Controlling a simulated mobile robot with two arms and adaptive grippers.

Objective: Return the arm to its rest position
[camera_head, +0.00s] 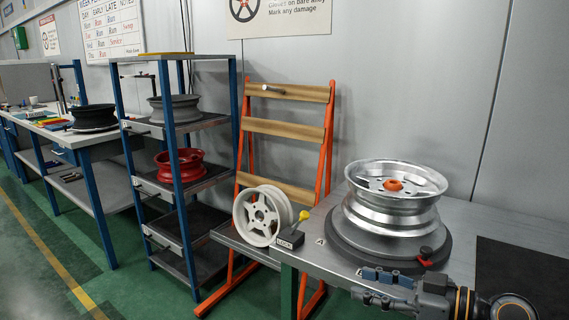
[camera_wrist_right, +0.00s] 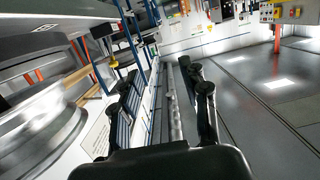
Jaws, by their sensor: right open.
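My right gripper (camera_head: 368,287) is at the lower right of the head view, low in front of the metal bench, pointing left. Its two fingers are apart with nothing between them. The wheel also shows blurred at the left of the wrist view (camera_wrist_right: 40,130). My left gripper is not in view.
A white wheel (camera_head: 262,214) stands tilted beside a block marked LOCK (camera_head: 288,240), by an orange rack (camera_head: 327,150). A blue shelf (camera_head: 160,205) holds a grey wheel (camera_head: 175,108) and a red wheel (camera_head: 180,166). A red-knobbed part (camera_head: 426,253) sits near my gripper. Green floor is clear at left.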

